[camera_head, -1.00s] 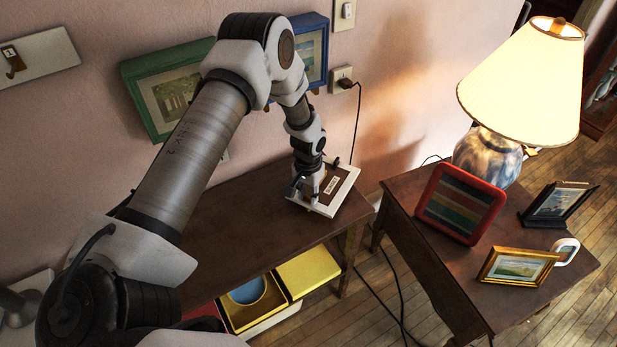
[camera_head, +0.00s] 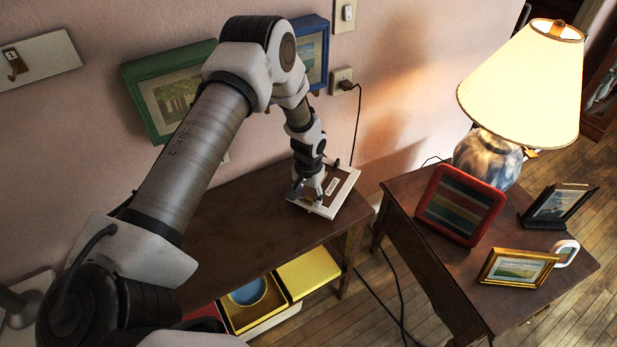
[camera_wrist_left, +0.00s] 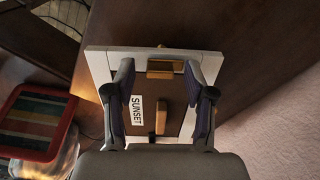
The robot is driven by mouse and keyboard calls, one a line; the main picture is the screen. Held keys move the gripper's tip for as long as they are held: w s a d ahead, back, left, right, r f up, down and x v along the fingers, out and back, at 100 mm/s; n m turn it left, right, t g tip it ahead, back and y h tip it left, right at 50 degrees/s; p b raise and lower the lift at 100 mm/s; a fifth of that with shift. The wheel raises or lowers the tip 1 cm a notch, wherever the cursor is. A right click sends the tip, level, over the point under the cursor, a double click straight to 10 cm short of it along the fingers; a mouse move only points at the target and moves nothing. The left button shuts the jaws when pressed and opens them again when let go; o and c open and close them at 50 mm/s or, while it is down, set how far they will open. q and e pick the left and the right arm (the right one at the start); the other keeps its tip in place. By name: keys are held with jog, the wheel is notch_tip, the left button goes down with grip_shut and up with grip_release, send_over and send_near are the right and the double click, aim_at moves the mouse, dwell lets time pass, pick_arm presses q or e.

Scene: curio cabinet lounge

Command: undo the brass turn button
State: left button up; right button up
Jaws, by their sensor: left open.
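A picture frame with a white rim (camera_head: 349,198) and brown back lies face down on the brown bench. In the left wrist view, its white rim (camera_wrist_left: 97,66) surrounds a back panel with a "SUNSET" label (camera_wrist_left: 136,110). A brass-coloured turn button (camera_wrist_left: 160,71) lies crosswise at the frame's upper edge, between my left fingertips. A tan upright bar (camera_wrist_left: 165,90) and a dark fastener (camera_wrist_left: 161,122) sit lower on the back. My left gripper (camera_head: 308,196) is open just over the frame, its fingers (camera_wrist_left: 160,68) apart on either side of the button; contact is unclear.
The bench (camera_head: 240,225) is clear left of the frame. A side table (camera_head: 405,185) at right holds a lit lamp (camera_head: 525,85), a red frame (camera_head: 461,204) and small frames. Green (camera_head: 150,120) and blue frames hang behind my arm. Yellow boxes (camera_head: 308,273) sit below the bench.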

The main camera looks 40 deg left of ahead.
aim_at(308, 198)
pick_arm(q)
notch_tip(308, 198, up, 12)
dwell(0.4)
